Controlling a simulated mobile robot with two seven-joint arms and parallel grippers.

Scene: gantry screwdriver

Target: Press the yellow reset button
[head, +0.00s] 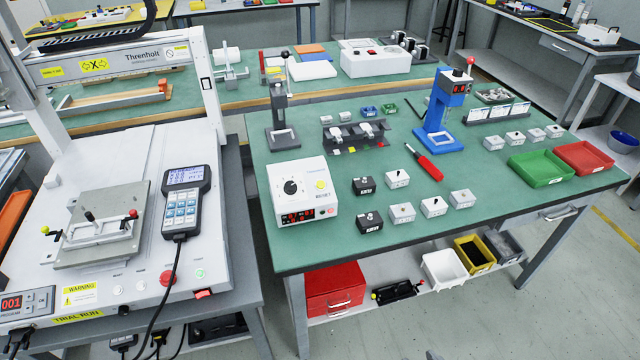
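A yellow button (321,185) sits on the sloped top of a white control box (303,191) on the green-topped table, in the head view. A black knob (291,187) is to its left, and a dark panel with red digits is on the box's front below. The button is uncovered, with nothing touching it. I cannot read any label by it. Neither of my grippers shows in the head view.
A white gantry machine (150,160) with a handheld pendant (184,195) stands left of the table. Green tabletop (280,250) is clear in front.

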